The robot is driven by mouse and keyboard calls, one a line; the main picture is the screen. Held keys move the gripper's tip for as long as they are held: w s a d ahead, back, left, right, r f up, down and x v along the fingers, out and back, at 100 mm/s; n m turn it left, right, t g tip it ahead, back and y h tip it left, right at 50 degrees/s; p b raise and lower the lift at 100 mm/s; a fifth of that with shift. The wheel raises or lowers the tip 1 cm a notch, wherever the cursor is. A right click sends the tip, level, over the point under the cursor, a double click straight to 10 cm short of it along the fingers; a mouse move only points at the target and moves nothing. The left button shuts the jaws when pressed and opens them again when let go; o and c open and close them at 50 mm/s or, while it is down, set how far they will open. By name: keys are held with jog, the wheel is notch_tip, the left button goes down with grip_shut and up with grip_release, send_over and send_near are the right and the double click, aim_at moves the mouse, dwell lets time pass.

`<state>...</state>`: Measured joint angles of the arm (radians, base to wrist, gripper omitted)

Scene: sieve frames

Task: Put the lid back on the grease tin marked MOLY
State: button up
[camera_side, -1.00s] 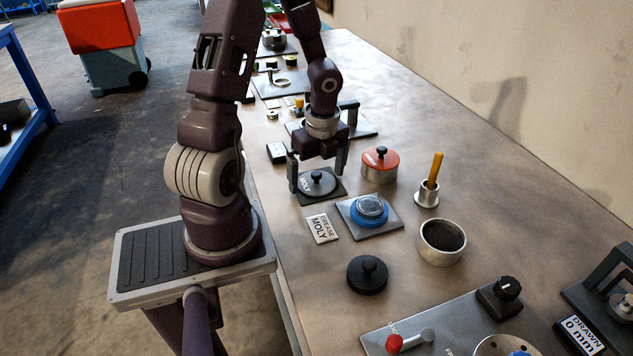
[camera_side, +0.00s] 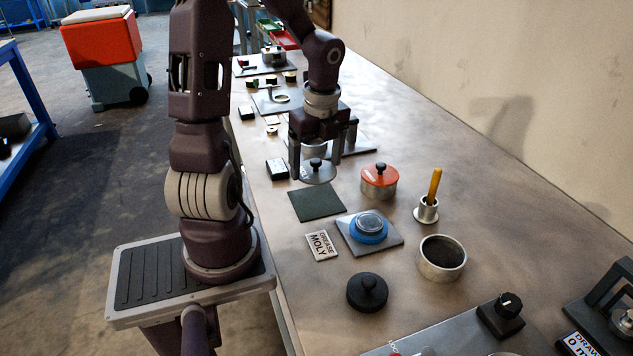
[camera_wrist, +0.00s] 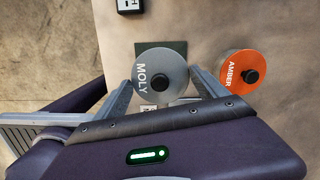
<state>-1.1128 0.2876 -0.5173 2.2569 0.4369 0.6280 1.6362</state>
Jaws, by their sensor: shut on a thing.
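A grey round lid (camera_side: 318,175) with a black knob is held between the fingers of my gripper (camera_side: 316,162), above and beyond a dark green mat (camera_side: 317,203). In the wrist view the lid (camera_wrist: 150,86) reads MOLY and sits between both fingers (camera_wrist: 161,88). A card reading GREASE MOLY (camera_side: 321,246) lies on the bench. Beside it, a blue round tin (camera_side: 368,229) with a shiny grey top stands on a grey plate (camera_side: 393,246); I cannot tell whether that top is open.
A tin with an orange-red lid (camera_side: 380,181), marked AMBER in the wrist view (camera_wrist: 243,72), stands right of the mat. An open metal pot (camera_side: 441,275) with dark contents, a black knobbed lid (camera_side: 367,294) and a holder with a yellow handle (camera_side: 434,186) stand nearby.

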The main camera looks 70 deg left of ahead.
jog(key=shift+w+d+r, duration=0.2)
jog(key=shift+w+r, duration=0.2)
jog(key=shift+r, duration=0.15)
jog(key=shift+w+d+r, duration=0.15)
jog(key=shift+w+r, duration=0.2)
jog(key=shift+r, duration=0.2)
jog(key=w+d, duration=0.7)
jog(key=d, duration=0.6)
jog(key=w+d, duration=0.7)
jog(key=d, duration=0.5)
jog(key=shift+w+f, duration=0.15)
jog(key=shift+f, duration=1.35)
jog(key=shift+w+f, duration=0.1)
jog(key=shift+f, duration=1.35)
jog(key=shift+f, duration=0.15)
jog(key=o, duration=1.3)
jog(key=shift+c, duration=0.2)
